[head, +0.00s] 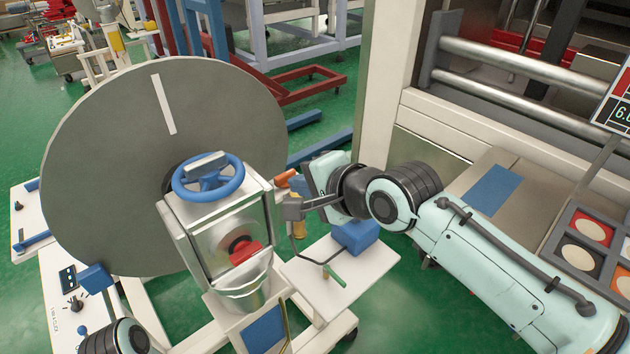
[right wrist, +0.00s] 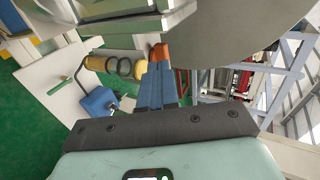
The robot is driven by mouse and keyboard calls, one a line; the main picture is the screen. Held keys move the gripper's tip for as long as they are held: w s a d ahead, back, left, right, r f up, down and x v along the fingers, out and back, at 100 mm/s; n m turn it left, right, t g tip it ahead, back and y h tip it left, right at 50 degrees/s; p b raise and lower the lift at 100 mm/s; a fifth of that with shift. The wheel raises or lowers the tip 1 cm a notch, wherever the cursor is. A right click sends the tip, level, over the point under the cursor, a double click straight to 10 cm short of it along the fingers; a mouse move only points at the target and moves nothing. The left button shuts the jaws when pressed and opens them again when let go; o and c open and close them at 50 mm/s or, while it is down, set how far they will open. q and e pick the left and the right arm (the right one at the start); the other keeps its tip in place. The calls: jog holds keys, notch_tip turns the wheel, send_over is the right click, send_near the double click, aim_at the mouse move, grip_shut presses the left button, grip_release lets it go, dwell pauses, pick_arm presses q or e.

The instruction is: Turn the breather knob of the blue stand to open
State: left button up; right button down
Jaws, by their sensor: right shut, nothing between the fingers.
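I cannot tell for sure which part is the breather knob. A red knob (head: 245,252) sits on a dark round base on the front of a steel box (head: 213,232) topped by a blue handwheel (head: 208,177). A black knob (head: 76,304) is on a white panel at the lower left. My right gripper (head: 287,178) is just right of the steel box, apart from the red knob. In the right wrist view its blue fingers with orange tips (right wrist: 158,53) are together with nothing between them. My left gripper is not in view; only a dark joint of that arm shows.
A large grey disc (head: 100,150) stands behind the steel box. A machine frame (head: 450,125) stands at the right.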

aim_at(278, 184)
jog(key=shift+x, duration=1.8)
jog(key=shift+s+a, duration=0.15)
jog(key=shift+a, duration=1.15)
dwell(0.6)
jog(key=shift+d, duration=0.1)
